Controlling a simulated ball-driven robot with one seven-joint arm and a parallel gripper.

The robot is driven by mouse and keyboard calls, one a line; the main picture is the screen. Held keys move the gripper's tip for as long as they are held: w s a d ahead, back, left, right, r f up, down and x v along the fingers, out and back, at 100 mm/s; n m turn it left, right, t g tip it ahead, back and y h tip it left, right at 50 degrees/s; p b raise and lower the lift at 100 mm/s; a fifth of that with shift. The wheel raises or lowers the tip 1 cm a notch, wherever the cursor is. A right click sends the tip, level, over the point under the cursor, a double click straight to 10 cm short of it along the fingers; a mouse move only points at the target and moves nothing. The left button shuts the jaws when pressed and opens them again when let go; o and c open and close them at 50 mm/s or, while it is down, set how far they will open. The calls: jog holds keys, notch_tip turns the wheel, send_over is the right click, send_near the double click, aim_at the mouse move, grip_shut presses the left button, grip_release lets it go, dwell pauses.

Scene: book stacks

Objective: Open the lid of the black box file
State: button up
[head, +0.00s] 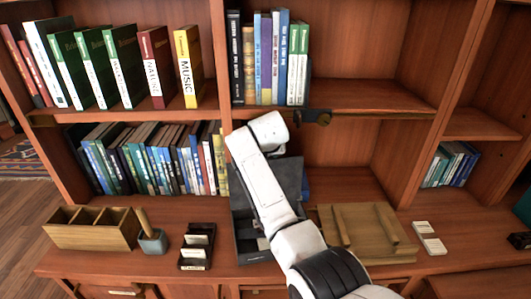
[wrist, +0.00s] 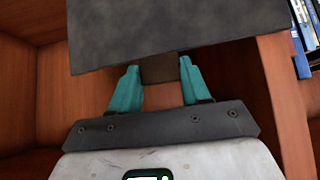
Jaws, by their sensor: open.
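The black box file (head: 243,243) stands on the wooden counter in the middle of the head view, partly behind my arm. Its dark lid (head: 290,176) appears raised steeply at the back, and part of the box's inside shows with something pale in it. My gripper (head: 317,117) is above the lid in front of the shelf edge; its fingers cannot be made out there. In the wrist view the two teal fingers of my gripper (wrist: 159,67) are apart. A dark grey panel (wrist: 170,30), seemingly the lid, lies just beyond them. A brownish tab shows between the fingertips; contact cannot be told.
A wooden shelf edge (head: 380,110) runs close to my gripper. Wooden boards (head: 365,240) lie right of the box, with white cards (head: 431,243) beyond. A black card holder (head: 197,247), a pen cup (head: 153,242) and a wooden organizer (head: 90,236) stand left.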

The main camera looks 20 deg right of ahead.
jog(key=o, duration=0.5)
jog(key=shift+w+d, duration=0.2)
jog(key=shift+d, duration=0.6)
jog(key=shift+c, duration=0.2)
jog(key=shift+a, duration=0.2)
jog(key=shift+s, duration=0.1)
jog(key=shift+s+a+r, duration=0.25)
jog(key=shift+s+r, duration=0.05)
jog(key=shift+r, duration=0.15)
jog(key=b+v, duration=0.1)
jog(key=v, duration=0.8)
jog(key=shift+s, duration=0.3)
jog(key=shift+r, duration=0.1)
jog(key=shift+c, duration=0.3)
